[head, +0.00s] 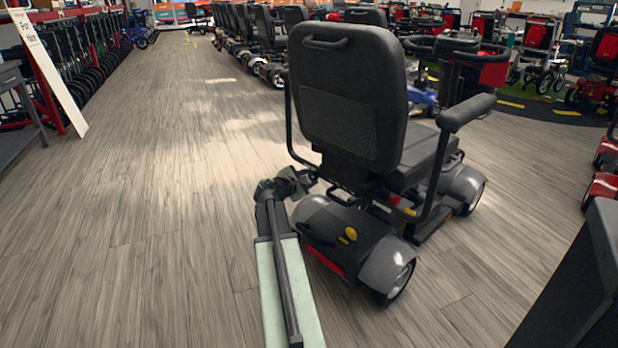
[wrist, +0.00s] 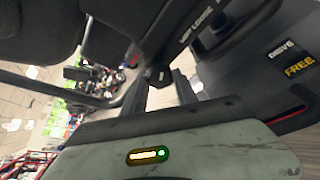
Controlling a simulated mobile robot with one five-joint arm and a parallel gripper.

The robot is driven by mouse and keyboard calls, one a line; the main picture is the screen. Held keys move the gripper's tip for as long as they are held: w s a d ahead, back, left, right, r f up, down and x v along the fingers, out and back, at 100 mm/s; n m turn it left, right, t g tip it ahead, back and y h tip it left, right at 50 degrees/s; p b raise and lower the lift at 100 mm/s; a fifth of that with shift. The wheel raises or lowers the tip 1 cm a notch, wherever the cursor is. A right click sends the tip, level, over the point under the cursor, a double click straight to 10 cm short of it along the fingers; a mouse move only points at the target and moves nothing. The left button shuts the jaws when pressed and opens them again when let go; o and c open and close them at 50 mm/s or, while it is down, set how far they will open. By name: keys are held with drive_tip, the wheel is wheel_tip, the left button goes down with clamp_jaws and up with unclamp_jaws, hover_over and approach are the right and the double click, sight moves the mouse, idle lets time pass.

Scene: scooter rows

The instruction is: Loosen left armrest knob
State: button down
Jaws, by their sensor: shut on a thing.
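A black and grey mobility scooter (head: 385,235) stands with its seat back (head: 345,90) toward me. Its left armrest post (head: 289,115) runs down the left side of the seat back and bends in under the seat. My gripper (head: 308,180) is at the lower left of the seat, by the end of that post. In the wrist view, a small black knob (wrist: 160,75) sits between the fingertips of my gripper (wrist: 163,88), which is shut on it. The knob is too small and dark to make out in the head view.
The scooter's right armrest (head: 467,111) sticks out on the other side. The rear cover (head: 350,270) lies just below my gripper, with a DRIVE/FREE label (wrist: 292,60) in the wrist view. More scooters (head: 255,35) line the back. The floor to the left is clear.

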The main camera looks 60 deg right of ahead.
drive_tip(key=c, duration=1)
unclamp_jaws()
drive_tip(key=shift+o, duration=0.2)
drive_tip(key=shift+a, duration=0.15)
drive_tip(key=p+v, duration=0.2)
drive_tip(key=v, duration=0.5)
drive_tip(key=shift+a, duration=0.25)
drive_tip(key=shift+r, duration=0.1)
